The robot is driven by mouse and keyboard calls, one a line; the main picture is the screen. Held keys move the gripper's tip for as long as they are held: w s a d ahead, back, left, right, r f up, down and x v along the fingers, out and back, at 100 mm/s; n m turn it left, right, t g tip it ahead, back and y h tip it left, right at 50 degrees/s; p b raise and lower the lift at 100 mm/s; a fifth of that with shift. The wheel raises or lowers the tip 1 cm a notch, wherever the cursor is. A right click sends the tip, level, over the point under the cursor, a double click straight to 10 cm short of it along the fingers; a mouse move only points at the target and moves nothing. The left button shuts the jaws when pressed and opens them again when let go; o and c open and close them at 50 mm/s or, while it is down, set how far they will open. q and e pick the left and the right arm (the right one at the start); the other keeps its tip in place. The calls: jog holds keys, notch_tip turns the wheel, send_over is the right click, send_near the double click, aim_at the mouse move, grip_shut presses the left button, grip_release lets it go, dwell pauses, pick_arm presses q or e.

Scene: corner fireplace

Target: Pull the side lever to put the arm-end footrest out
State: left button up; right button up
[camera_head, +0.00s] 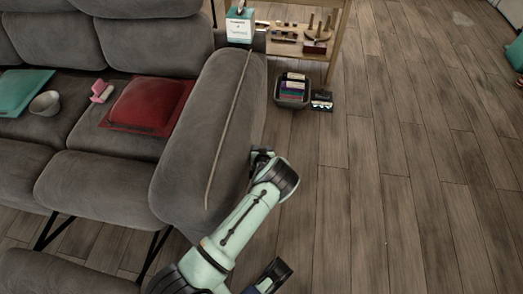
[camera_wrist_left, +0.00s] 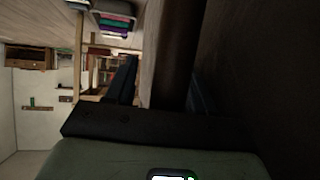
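The grey sofa's end arm (camera_head: 212,130) fills the middle of the head view. A padded footrest panel (camera_head: 65,275) stands out in front of the arm-end seat on black struts. My left gripper (camera_head: 262,155) is low against the outer side of that arm. In the left wrist view its two dark fingers (camera_wrist_left: 160,92) are apart. A dark brown bar (camera_wrist_left: 178,50) shows between them, possibly the side lever; I cannot tell whether they touch it. The lever is not distinguishable in the head view. A black end of what looks like my right gripper (camera_head: 272,274) shows at the bottom.
A dark bin (camera_head: 291,92) of coloured items stands on the floor beyond the arm, beside a small black item (camera_head: 321,100). A wooden shelf (camera_head: 331,60) is behind. A red cushion (camera_head: 147,103) and grey bowl (camera_head: 45,103) lie on the seats. The floor at right is clear.

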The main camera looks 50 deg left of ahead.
pick_arm(q)
jog(key=p+v, duration=0.2)
jog(key=v, duration=0.4)
jog(key=shift+r+p, duration=0.25)
jog(key=shift+p, duration=0.15)
jog(key=p+v, duration=0.2)
jog(key=v, duration=0.5)
jog(key=shift+s, duration=0.15)
pick_arm(e)
notch_tip(320, 180, up, 7)
jog(key=w+a+t, duration=0.1)
jog(key=w+a, duration=0.1)
jog(key=shift+w+a+y, duration=0.15)
jog(key=shift+a+y, duration=0.1)
jog(key=shift+y, duration=0.05)
pick_arm(q)
jog(key=shift+f, duration=0.1)
